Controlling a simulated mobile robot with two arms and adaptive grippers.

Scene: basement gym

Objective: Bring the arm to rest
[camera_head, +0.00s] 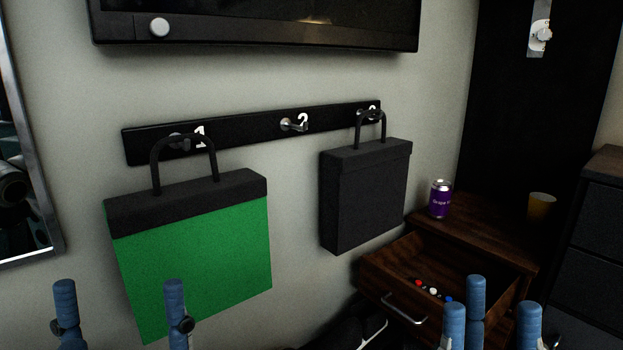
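My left gripper (120,316) shows at the lower left as two blue fingertips wide apart, with nothing seen between them but the green bag behind. My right gripper (494,325) shows at the lower right as several blue fingertips with gaps between them, in front of the drawer. It looks open, and I see nothing held in it. The palms and arms of both are below the picture.
A green bag (195,255) hangs at hook 1 and a black bag (365,200) at the right end of the wall rack (250,131); hook 2 is bare. A wooden drawer (385,290) stands open, holding small items. A purple can (440,198) and yellow cup (541,206) stand above.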

